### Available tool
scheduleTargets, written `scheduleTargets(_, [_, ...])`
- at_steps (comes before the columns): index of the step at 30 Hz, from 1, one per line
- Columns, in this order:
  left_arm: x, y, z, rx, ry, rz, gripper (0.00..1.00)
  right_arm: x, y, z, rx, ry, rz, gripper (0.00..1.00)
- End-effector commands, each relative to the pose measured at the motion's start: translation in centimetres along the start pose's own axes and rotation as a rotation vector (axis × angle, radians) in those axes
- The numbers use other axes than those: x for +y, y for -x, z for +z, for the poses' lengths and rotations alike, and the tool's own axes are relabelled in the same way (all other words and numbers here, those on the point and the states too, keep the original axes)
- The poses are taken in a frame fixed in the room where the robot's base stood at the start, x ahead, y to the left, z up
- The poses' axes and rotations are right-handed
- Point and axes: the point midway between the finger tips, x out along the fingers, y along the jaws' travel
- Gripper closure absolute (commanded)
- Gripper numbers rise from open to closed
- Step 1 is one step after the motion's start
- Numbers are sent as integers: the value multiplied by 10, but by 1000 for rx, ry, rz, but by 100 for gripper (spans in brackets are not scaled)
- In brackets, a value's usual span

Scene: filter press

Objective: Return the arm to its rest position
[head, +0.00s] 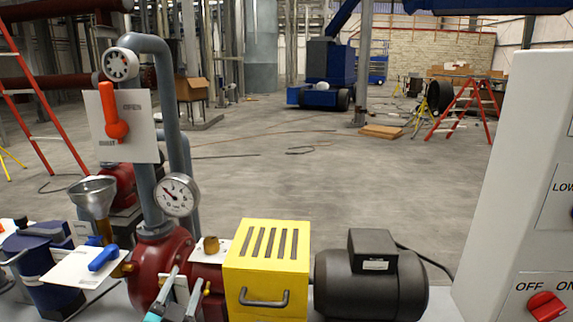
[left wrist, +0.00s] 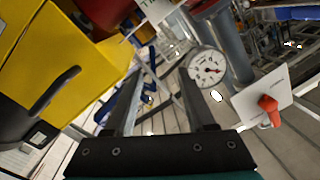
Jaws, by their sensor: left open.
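My left gripper (head: 182,290) is low in the head view, in front of the dark red pump (head: 172,254) and left of the yellow guard box (head: 262,268). Its two fingers are apart, with nothing visible held between them. The left wrist view also shows the left gripper (left wrist: 158,88) open, with a clear gap between the fingers. Beyond them are the round pressure gauge (left wrist: 207,68), the yellow guard box (left wrist: 62,60) at upper left and the red-handled lever (left wrist: 268,106) at right. My right gripper is not in view.
A grey pipe carries a pressure gauge (head: 174,195) and a red lever (head: 113,112). A funnel (head: 93,196) and blue lever (head: 104,258) are at left. A black motor (head: 370,278) and control cabinet (head: 517,200) are at right. Open floor lies beyond.

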Motion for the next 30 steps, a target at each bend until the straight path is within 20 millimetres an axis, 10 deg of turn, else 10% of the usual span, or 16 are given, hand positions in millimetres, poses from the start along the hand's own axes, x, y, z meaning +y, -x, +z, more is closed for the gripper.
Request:
scheduleTargets(12, [87,145,70,-602,217,371,45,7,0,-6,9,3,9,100])
scheduleTargets(30, [107,312,91,-1185,341,486,45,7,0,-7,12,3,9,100])
